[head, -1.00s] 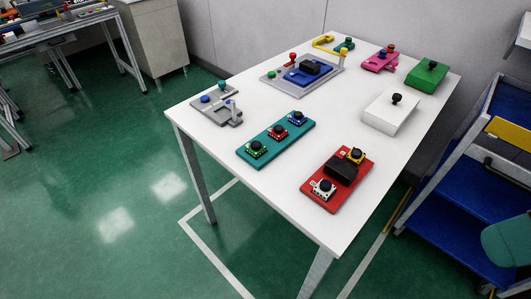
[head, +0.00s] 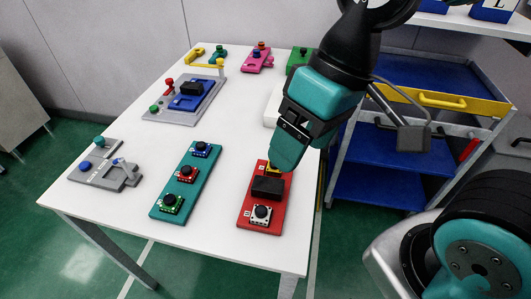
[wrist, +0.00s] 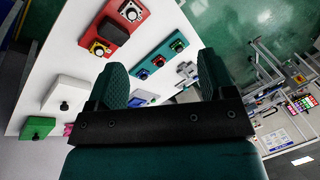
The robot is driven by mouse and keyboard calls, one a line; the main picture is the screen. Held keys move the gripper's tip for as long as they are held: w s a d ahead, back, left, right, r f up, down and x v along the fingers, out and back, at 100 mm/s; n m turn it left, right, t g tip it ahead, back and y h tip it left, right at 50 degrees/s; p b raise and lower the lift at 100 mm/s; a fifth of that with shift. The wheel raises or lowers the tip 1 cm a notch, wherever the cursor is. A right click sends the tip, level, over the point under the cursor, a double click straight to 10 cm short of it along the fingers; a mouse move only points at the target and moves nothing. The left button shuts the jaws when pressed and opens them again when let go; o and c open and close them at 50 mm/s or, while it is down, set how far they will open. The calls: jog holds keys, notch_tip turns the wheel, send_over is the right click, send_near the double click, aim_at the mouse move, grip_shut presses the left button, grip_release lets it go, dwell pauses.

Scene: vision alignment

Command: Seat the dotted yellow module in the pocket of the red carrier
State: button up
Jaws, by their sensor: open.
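The red carrier (head: 262,222) lies at the front right of the white table. The yellow module (head: 272,167) is at its far end, mostly hidden behind my gripper in the head view. In the wrist view the yellow module (wrist: 98,48) shows a dark round knob, at the end of the red carrier (wrist: 100,29). Its dots are too small to see, and I cannot tell how it sits in a pocket. My gripper (head: 284,158) appears over the carrier's far end in the head view. In the wrist view its fingers (wrist: 163,76) are apart and empty.
A black block (head: 267,187) and a white module (head: 261,213) are also on the red carrier. A teal carrier (head: 185,188) with green, red and blue modules lies to its left. A white box (head: 272,110) stands behind. A blue-shelved cart (head: 375,165) is right of the table.

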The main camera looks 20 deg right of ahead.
jog(key=w+d+f+m+h, duration=0.2)
jog(key=w+f+m, duration=0.1)
jog(key=w+m, duration=0.45)
jog(key=w+d+f+m+h, duration=0.1)
jog(key=w+d+f+m, duration=0.1)
jog(key=w+f+m, duration=0.5)
jog(key=w+f, duration=0.1)
jog(key=f, duration=0.2)
jog(key=w+f, duration=0.1)
jog(key=f, duration=0.4)
jog(key=shift+w+a+f, duration=0.1)
jog(key=shift+w+f, duration=0.2)
jog(key=shift+w, duration=0.1)
jog(key=f, duration=0.3)
jog(key=w+f, duration=0.1)
jog(key=shift+d+f, duration=0.25)
jog(key=shift+d, duration=0.1)
jog(key=shift+f+h, duration=0.3)
jog(key=shift+f, duration=0.35)
jog(key=c, duration=1.2)
jog(key=shift+o, duration=0.2)
jog(key=shift+r, duration=0.1)
